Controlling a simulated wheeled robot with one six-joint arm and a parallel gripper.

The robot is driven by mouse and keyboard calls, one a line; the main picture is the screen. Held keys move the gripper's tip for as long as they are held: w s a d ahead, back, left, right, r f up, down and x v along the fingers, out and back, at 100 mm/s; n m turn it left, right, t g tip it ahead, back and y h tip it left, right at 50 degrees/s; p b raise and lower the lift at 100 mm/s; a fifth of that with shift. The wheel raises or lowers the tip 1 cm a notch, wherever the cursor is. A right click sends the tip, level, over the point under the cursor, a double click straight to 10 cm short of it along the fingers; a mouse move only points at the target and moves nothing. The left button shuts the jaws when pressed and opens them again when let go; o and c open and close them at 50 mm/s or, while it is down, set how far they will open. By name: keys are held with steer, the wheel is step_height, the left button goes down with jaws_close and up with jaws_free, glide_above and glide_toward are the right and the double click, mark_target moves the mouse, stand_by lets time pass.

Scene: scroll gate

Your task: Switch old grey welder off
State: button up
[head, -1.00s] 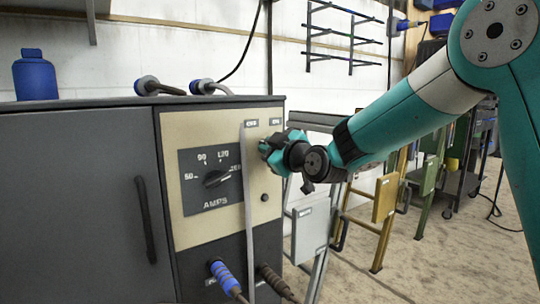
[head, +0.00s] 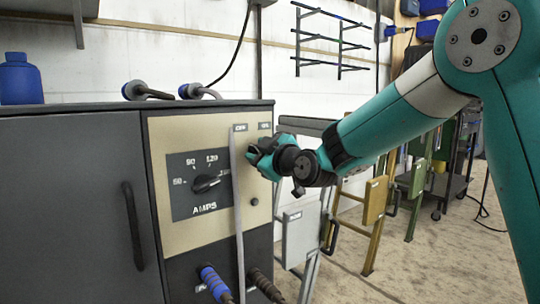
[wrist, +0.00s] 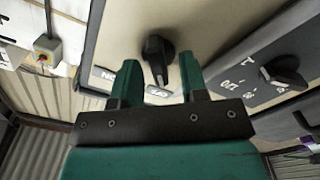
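The old grey welder (head: 80,200) stands at the left in the head view, with a beige control panel (head: 215,225). A dark rotary switch knob (wrist: 158,55) is on the panel in the wrist view, with small white labels beside it. My gripper (wrist: 161,72) is open, and its two green fingers stand on either side of this knob. I cannot tell whether they touch it. In the head view my gripper (head: 258,155) is at the panel's upper right and hides the switch. The amps dial (head: 207,184) is lower left of it, and it also shows in the wrist view (wrist: 285,72).
A pale strip (head: 237,210) hangs down the panel beside my gripper. Blue and dark cable plugs (head: 214,283) stick out at the bottom. A blue bottle (head: 20,80) stands on top. Metal stands (head: 375,200) are at the right, with open floor beyond.

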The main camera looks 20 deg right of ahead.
steer(key=v, duration=1.7)
steer(key=shift+s, duration=0.15)
steer(key=shift+r, duration=0.1)
steer(key=s+a+f+g+y+p, duration=0.2)
steer(key=s+a+g+y+p, duration=0.1)
steer(key=s+a+g+p, duration=0.55)
steer(key=s+a+m+g+h+p, duration=0.1)
steer(key=s+m+g+h+p, duration=0.3)
steer(key=s+g, duration=0.75)
step_height(320, 180, up, 37)
steer(key=s+t+p, duration=0.2)
steer(key=p, duration=3.3)
steer(key=shift+m+t+p, duration=0.3)
steer(key=shift+m+t, duration=0.1)
